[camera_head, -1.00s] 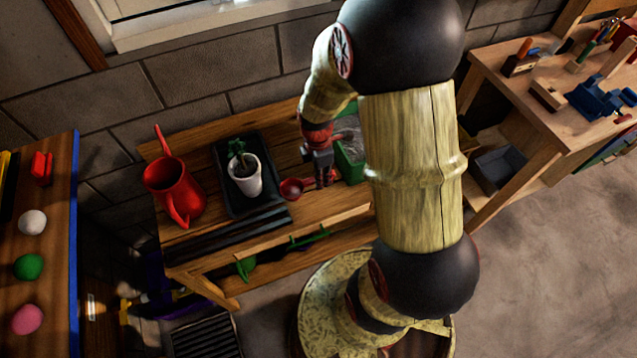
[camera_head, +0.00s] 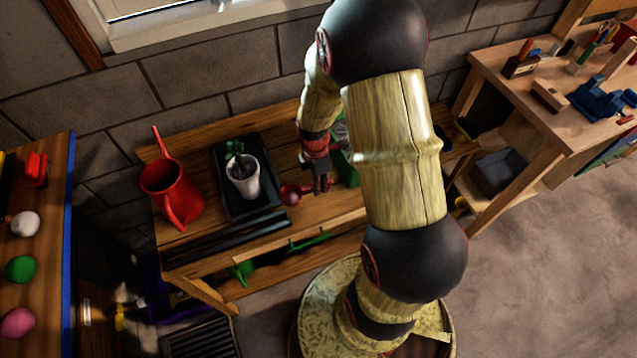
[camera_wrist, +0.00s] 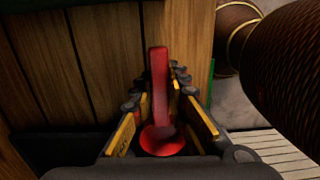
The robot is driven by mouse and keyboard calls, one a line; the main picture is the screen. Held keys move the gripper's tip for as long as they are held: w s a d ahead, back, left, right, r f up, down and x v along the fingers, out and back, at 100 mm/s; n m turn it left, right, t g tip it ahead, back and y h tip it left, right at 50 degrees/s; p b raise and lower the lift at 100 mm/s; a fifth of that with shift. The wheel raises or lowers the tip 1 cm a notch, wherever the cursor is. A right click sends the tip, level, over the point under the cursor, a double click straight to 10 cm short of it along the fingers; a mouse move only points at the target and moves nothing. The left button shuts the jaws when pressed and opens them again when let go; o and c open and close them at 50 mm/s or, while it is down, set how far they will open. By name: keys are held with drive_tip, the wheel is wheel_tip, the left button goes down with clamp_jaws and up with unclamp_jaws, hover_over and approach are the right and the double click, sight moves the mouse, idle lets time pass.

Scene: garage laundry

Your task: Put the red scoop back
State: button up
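The red scoop (camera_head: 290,194) is at my gripper (camera_head: 322,187), over the front part of the wooden potting bench (camera_head: 270,236). Its round bowl sticks out to the left of the fingers. In the wrist view, the red handle (camera_wrist: 158,85) runs between the yellow-padded fingers of my gripper (camera_wrist: 166,100), and the bowl (camera_wrist: 162,140) lies nearer the camera. A green box (camera_head: 347,172) stands just behind and right of the gripper, partly hidden by my arm.
A black tray (camera_head: 227,158) holding a white plant pot (camera_head: 243,181) is left of the scoop. A red watering can (camera_head: 172,192) stands farther left. A workbench with tools (camera_head: 548,95) is at right, with open floor (camera_head: 545,270) in front.

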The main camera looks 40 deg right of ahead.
drive_tip(key=o, duration=0.5)
drive_tip(key=shift+c, duration=0.2)
drive_tip(key=s+a+r+m+t+p, duration=0.1)
drive_tip(key=a+r+m+p, duration=0.2)
drive_tip(key=r, duration=1)
drive_tip(key=a+r+m+t, duration=0.25)
drive_tip(key=a+r, duration=0.25)
drive_tip(key=r, duration=0.8)
drive_tip(key=s+a+r+m+t, duration=0.2)
drive_tip(key=s+a+r+m, duration=0.6)
drive_tip(key=s+r+m, duration=0.1)
drive_tip(key=shift+v, duration=0.95)
drive_tip(key=shift+s+f+t, duration=0.15)
drive_tip(key=shift+t, duration=0.1)
